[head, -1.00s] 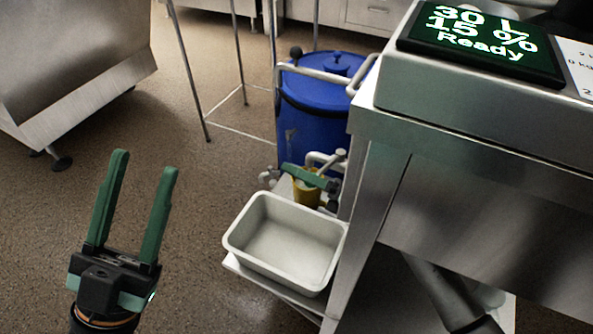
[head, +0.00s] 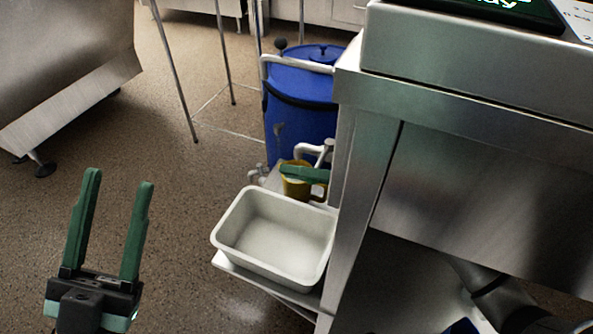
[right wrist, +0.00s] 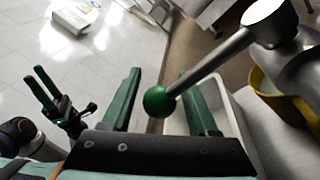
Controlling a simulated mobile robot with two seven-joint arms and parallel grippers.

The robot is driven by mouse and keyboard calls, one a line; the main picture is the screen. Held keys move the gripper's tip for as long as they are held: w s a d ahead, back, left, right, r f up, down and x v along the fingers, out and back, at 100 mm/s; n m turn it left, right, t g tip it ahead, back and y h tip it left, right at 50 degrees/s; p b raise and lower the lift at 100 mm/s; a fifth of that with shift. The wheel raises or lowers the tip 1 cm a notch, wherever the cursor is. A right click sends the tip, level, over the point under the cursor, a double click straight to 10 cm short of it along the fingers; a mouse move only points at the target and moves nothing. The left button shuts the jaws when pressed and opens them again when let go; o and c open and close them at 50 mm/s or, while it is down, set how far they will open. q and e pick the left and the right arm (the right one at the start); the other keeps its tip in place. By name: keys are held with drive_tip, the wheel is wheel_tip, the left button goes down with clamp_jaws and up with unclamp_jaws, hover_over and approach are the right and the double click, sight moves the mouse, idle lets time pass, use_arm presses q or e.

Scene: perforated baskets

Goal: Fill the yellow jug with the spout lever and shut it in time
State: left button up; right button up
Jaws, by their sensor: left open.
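The yellow jug (head: 287,187) stands on the low shelf behind the white tray, partly hidden by a green finger of my right gripper (head: 306,174). In the right wrist view the jug (right wrist: 293,108) is at the right, below the metal spout (right wrist: 300,65). The spout lever (right wrist: 215,60) is a metal rod with a green ball end. That ball sits between the fingers of my right gripper (right wrist: 160,72), with gaps visible beside it. My left gripper (head: 118,180) is open and empty above the floor; it also shows in the right wrist view (right wrist: 46,85). The jug's fill level is unclear.
A white tray (head: 226,245) sits on the shelf in front of the jug. A blue drum (head: 300,105) stands behind. A steel counter (head: 480,120) blocks the right side; its display (head: 510,10) is mostly cut off.

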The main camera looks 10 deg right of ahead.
drive_tip(key=shift+o, duration=0.5)
drive_tip(key=p+v, duration=0.2)
drive_tip(key=v, duration=1)
drive_tip(key=shift+d, duration=0.25)
drive_tip(key=shift+s, duration=0.15)
